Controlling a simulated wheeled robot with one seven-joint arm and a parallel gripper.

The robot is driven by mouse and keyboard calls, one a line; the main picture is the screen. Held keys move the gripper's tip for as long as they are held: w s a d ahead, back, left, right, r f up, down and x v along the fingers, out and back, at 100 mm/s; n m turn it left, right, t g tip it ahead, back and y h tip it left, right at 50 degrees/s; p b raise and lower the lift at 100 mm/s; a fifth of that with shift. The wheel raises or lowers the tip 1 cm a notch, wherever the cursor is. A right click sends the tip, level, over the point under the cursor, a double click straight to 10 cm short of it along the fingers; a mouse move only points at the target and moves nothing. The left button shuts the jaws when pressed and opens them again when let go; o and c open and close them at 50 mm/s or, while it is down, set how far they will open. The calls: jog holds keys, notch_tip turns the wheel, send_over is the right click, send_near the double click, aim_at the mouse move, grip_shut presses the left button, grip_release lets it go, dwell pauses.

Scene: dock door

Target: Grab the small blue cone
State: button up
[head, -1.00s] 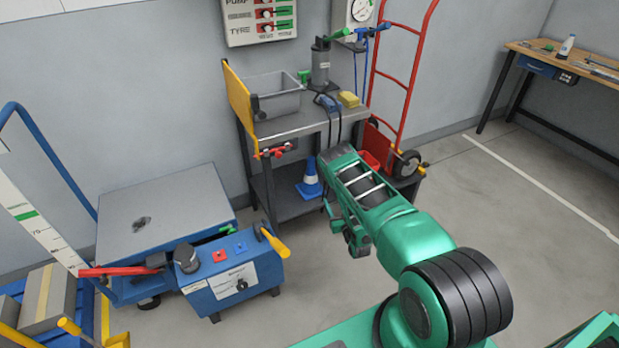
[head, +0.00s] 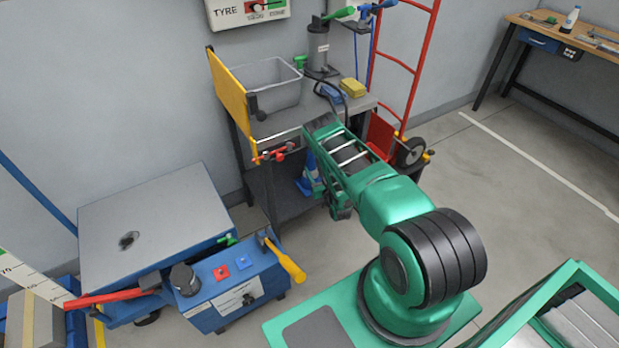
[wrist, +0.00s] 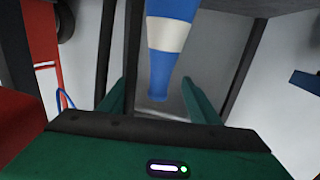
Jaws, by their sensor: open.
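The small blue cone (head: 307,180) with a white band is on the lower shelf (head: 285,208) of the grey cart in the head view, partly hidden behind my arm. In the wrist view the cone (wrist: 172,50) comes in from the top, its narrow blue end pointing down the picture between my two green fingers. My gripper (wrist: 158,98) is open, with a finger on each side of that narrow end; I cannot tell whether either touches it. In the head view my gripper (head: 341,208) is beside the cone, mostly hidden by its own wrist.
The cart's dark legs and top (head: 285,125) frame the cone closely. A red hand truck (head: 405,75) stands right of the cart. A blue control box (head: 235,285) and a platform cart (head: 150,225) are at left. Open floor (head: 510,200) lies to the right.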

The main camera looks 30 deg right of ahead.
aim_at(312, 164)
jog(key=shift+w+d+f, duration=0.1)
jog(key=shift+w+d, duration=0.05)
jog(key=shift+w, duration=0.95)
jog(key=shift+w+d+f, duration=0.1)
jog(key=shift+w+d, duration=0.05)
jog(key=shift+w, duration=0.95)
jog(key=shift+w+d+f, duration=0.1)
jog(key=shift+w+d, duration=0.05)
jog(key=shift+w, duration=0.95)
jog(key=shift+r, duration=0.1)
grip_shut()
